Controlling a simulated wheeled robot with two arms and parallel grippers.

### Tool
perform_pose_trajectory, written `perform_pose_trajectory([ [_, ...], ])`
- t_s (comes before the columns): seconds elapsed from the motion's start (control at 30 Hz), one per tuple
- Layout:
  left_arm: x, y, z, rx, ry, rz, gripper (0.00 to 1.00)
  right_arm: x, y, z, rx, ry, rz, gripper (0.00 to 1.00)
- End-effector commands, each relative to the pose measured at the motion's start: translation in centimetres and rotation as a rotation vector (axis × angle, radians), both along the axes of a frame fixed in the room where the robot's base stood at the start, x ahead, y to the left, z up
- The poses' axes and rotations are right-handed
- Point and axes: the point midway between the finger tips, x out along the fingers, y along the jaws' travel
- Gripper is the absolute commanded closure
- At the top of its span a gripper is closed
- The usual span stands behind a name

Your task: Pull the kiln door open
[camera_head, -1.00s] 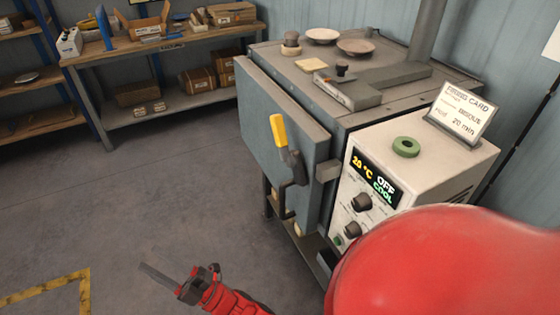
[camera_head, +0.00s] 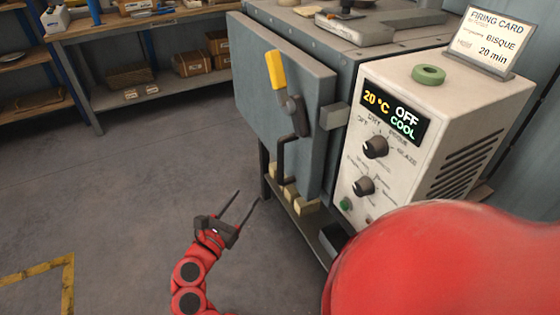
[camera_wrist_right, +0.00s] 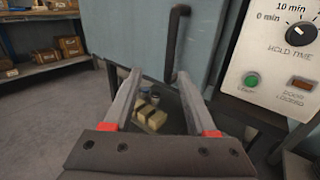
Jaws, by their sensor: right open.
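The kiln door (camera_head: 262,100) is a grey slab on the front of the kiln (camera_head: 338,62); I cannot tell whether there is a gap behind it. A lever with a yellow grip (camera_head: 276,70) points up on the door. Below it is a dark bent bar handle (camera_head: 281,160), whose lower part also shows in the right wrist view (camera_wrist_right: 172,48). My right gripper (camera_head: 248,196) is open and empty, below and left of the bar handle and apart from it. In the wrist view its fingers (camera_wrist_right: 158,75) point toward the door's lower part. My left gripper is out of view.
The control box (camera_head: 455,105) right of the door reads 20 °C, OFF, COOL. A green ring (camera_head: 428,74) and firing card (camera_head: 490,40) are on top. Pale blocks (camera_head: 305,205) lie on a shelf under the kiln. Floor left of the door is clear up to a workbench (camera_head: 130,22).

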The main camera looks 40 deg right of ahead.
Motion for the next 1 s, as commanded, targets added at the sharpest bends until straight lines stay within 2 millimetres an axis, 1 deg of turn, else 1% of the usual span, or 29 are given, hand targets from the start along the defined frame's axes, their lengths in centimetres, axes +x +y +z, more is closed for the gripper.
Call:
perform_pose_trajectory([
  [0.03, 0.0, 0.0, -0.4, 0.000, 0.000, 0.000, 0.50, -0.7, -0.2, -0.2, 0.001, 0.008, -0.031, 0.43],
  [0.1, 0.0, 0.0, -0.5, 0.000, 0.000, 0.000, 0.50, -1.4, -0.5, 0.0, 0.002, 0.017, -0.059, 0.43],
  [0.17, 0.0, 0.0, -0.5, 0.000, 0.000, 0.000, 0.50, -1.5, -0.9, 0.0, 0.003, 0.020, -0.069, 0.43],
  [0.27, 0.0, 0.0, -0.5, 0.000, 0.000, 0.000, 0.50, -1.1, -2.0, 0.0, 0.003, 0.020, -0.071, 0.43],
  [0.37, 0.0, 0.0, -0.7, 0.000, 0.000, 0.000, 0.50, -0.5, -3.8, 0.0, 0.004, 0.019, -0.073, 0.43],
  [0.8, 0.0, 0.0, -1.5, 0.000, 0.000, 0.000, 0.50, 2.9, -13.1, -0.1, 0.005, 0.019, -0.071, 0.43],
  [0.9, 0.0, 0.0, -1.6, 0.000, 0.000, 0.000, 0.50, 3.5, -14.7, 0.0, 0.003, 0.017, -0.068, 0.43],
  [1.0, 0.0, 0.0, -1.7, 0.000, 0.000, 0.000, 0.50, 4.0, -15.8, 0.1, 0.003, 0.016, -0.065, 0.43],
])
